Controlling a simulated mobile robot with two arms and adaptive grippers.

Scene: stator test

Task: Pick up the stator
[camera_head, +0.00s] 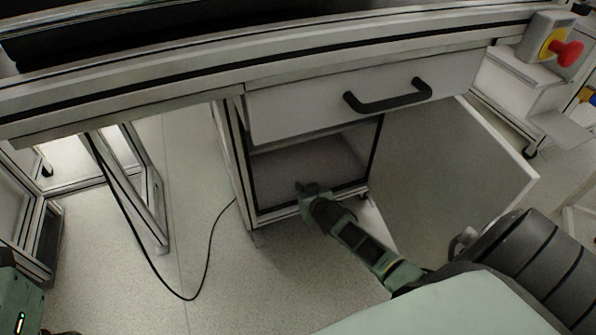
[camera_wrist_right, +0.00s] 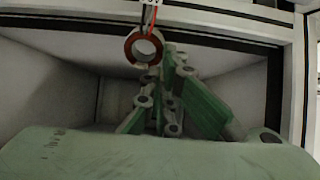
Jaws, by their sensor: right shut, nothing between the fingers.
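The stator (camera_wrist_right: 133,51), a ring with a reddish-brown rim and red and dark wires at its top, shows in the right wrist view at the upper middle. It overlaps the tips of my right gripper (camera_wrist_right: 166,66) in that picture; I cannot tell if they touch. The green linked fingers are shut and empty. In the head view my right gripper (camera_head: 306,191) is at the open front of the cabinet under the bench, and the stator cannot be made out there.
The cabinet (camera_head: 244,172) has a pale inner floor (camera_head: 290,165) and side walls close around the gripper. Its door (camera_head: 455,175) stands open to the right. Above is a drawer (camera_head: 300,108) with a black handle (camera_head: 389,97). A black cable (camera_head: 209,250) hangs to the floor on the left.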

